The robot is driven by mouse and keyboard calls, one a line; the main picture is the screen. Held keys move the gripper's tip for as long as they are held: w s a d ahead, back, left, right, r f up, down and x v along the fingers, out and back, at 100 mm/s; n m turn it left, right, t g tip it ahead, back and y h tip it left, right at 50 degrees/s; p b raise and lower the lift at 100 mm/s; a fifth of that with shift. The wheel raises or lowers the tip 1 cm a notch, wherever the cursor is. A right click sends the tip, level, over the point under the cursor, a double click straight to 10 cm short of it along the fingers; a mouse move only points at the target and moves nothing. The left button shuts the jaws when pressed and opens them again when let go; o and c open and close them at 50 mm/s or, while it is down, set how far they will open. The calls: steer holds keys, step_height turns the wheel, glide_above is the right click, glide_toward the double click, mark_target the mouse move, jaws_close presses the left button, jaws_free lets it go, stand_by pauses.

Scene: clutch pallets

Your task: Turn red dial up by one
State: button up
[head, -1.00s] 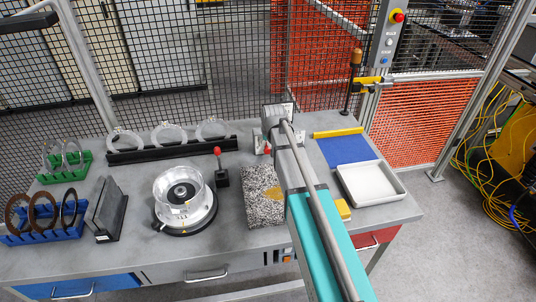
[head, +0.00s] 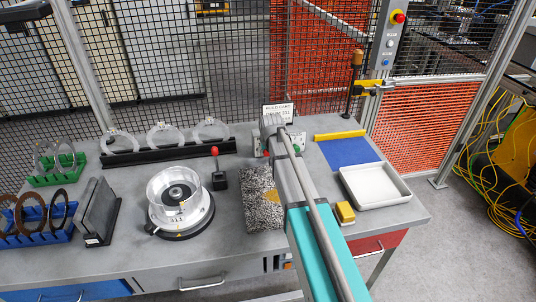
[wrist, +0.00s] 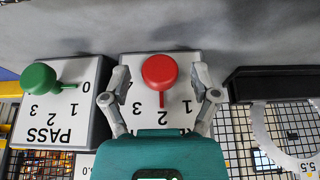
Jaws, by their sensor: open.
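The red dial (wrist: 160,70) sits on a white-faced box (wrist: 150,120) with printed numbers, seen upside down in the wrist view. My gripper (wrist: 161,72) is open, one finger on each side of the red knob, with visible gaps. Whether the fingers are at the knob's height I cannot tell. In the head view my arm largely hides the dial box, and a bit of the red dial (head: 266,153) shows beside it.
A green dial (wrist: 38,78) on the PASS box stands close by, its pointer towards 0. A black rack (wrist: 270,85) with clear rings is on the other side. A build card (head: 278,112) stands behind the dials. A white tray (head: 347,190) and blue mat (head: 347,151) lie right.

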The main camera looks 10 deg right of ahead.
steer(key=c, duration=1)
steer(key=shift+d, duration=0.2)
jaws_close()
steer(key=shift+a, duration=0.15)
